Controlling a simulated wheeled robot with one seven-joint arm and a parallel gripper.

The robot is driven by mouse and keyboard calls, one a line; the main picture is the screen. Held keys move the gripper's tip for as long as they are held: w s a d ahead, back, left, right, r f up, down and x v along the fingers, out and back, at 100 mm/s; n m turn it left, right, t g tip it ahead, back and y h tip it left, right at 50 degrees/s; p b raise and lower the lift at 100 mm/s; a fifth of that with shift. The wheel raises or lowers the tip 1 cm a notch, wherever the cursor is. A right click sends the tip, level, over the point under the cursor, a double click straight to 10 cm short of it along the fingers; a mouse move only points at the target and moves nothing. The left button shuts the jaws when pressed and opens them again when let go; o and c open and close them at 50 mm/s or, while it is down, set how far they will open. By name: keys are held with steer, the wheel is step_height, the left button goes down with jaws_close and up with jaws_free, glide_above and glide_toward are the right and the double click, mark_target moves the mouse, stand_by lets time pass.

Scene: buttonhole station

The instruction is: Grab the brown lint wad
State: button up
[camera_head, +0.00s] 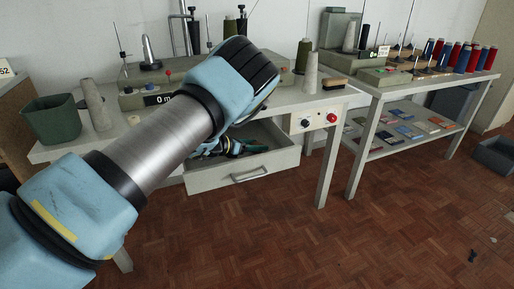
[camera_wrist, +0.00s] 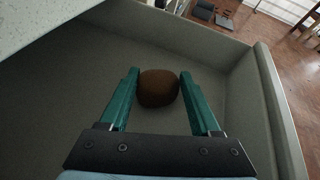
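The brown lint wad (camera_wrist: 158,88) is a dark, rounded lump inside the open grey drawer (camera_wrist: 60,90) in the wrist view. My gripper (camera_wrist: 158,76) has two teal fingers spread wide, one on each side of the wad. A narrow gap seems to show between the wad and each finger, so it looks open around the wad; contact is hard to judge. In the head view, my gripper (camera_head: 240,148) reaches down into the drawer (camera_head: 243,176) below the table, partly behind my arm. I cannot make out the wad there.
The drawer walls stand close around my gripper. The grey worktable (camera_head: 290,98) lies above the drawer and carries thread cones and a machine. A green bin (camera_head: 50,121) stands at its left end. A second table (camera_head: 440,84) with spools is at right.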

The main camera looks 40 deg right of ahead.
steer(key=c, duration=1)
steer(key=shift+o, duration=0.2)
